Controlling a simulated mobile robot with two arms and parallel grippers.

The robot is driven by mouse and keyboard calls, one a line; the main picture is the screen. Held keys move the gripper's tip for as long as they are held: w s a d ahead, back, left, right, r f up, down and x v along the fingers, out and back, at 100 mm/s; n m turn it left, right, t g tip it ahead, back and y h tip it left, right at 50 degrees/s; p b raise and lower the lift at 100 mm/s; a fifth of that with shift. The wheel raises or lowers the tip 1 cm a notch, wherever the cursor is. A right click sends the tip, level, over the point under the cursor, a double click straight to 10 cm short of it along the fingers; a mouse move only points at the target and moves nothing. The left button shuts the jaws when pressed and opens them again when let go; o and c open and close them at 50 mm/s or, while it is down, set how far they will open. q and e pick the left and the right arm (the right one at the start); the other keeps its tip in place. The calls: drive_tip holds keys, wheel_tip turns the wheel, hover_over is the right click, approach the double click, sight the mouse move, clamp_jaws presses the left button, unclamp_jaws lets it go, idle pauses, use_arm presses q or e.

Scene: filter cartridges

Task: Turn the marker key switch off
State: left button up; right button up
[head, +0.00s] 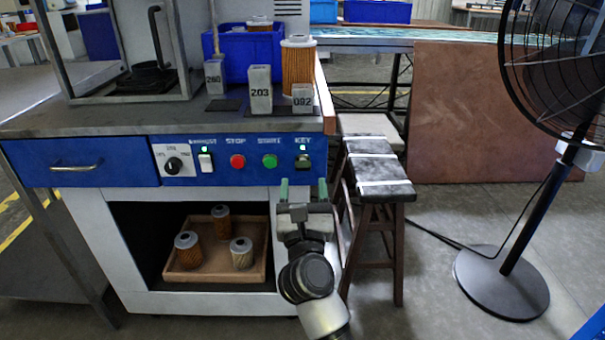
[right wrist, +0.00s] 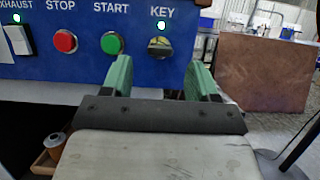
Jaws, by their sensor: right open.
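The key switch (head: 302,161) is at the right end of the blue front panel, under the label KEY, with a green lamp lit above it. It also shows in the right wrist view (right wrist: 160,46) as a round metal switch. My right gripper (head: 302,190) is just below and in front of it, with green fingers apart and nothing between them. In the right wrist view its fingertips (right wrist: 160,75) stand to either side of and below the switch, apart from it. My left gripper is not in view.
Beside the key are a green START button (head: 270,161), a red STOP button (head: 238,161) and a white exhaust switch (head: 206,162). A wooden tray (head: 185,272) with filters sits on the shelf below. A stool (head: 378,170) and a fan (head: 510,270) stand at right.

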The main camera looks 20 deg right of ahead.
sight(303, 165)
drive_tip(key=shift+x, duration=1.85)
drive_tip(key=c, duration=0.9)
